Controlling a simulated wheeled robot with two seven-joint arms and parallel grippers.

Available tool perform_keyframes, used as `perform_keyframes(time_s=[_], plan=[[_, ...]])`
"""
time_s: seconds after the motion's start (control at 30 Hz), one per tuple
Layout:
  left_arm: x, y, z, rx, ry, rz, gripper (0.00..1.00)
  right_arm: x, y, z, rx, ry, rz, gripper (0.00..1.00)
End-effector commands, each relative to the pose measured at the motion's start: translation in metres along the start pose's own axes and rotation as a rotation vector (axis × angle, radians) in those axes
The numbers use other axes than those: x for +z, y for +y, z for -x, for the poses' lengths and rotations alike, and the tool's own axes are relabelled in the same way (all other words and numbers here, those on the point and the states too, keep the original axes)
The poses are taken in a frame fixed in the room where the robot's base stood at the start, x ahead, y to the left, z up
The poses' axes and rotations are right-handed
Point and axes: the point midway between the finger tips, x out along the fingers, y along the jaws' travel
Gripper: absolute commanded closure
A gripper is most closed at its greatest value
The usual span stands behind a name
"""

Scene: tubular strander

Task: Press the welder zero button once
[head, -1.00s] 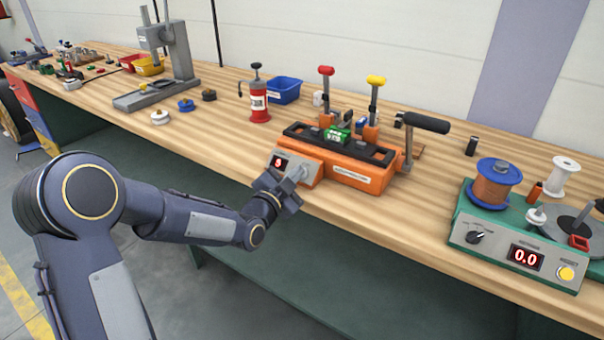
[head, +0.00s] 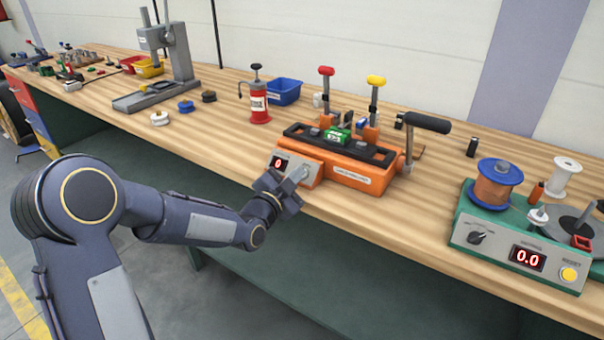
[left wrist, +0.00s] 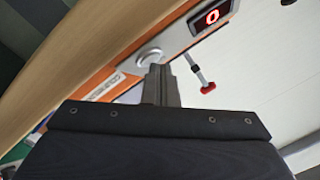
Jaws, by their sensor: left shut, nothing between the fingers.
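The orange welder (head: 352,173) stands near the bench's front edge. Its small display (head: 279,163) reads 0, and the display also shows in the left wrist view (left wrist: 210,17). My left gripper (head: 292,181) is shut and empty, at the welder's grey front panel. In the left wrist view a round pale button (left wrist: 149,57) on that panel lies right at the tips of my shut fingers (left wrist: 158,72). I cannot tell whether they touch it. In the head view my gripper hides the button. My right gripper is not in view.
A green winder (head: 490,243) with a 0.0 display and yellow reset button stands to the right. A red bottle (head: 259,107) and a blue bin (head: 285,91) are behind the welder to the left. The bench front left of the welder is clear.

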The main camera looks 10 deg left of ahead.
Motion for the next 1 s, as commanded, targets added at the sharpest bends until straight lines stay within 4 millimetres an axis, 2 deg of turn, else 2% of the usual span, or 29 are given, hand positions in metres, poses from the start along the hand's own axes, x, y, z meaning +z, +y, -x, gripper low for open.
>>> perform_keyframes(time_s=[0.27, 0.63, 1.0], plan=[[-0.006, -0.006, 0.009, 0.001, 0.000, 0.000, 1.00, 0.001, 0.001, -0.002, 0.000, 0.000, 0.000, 0.80], [-0.008, -0.008, 0.012, 0.000, 0.000, 0.000, 1.00, 0.001, 0.000, -0.001, 0.000, 0.000, 0.000, 0.80], [-0.027, -0.027, 0.036, -0.001, -0.001, 0.000, 1.00, -0.002, -0.002, 0.004, 0.000, 0.000, 0.000, 0.80]])
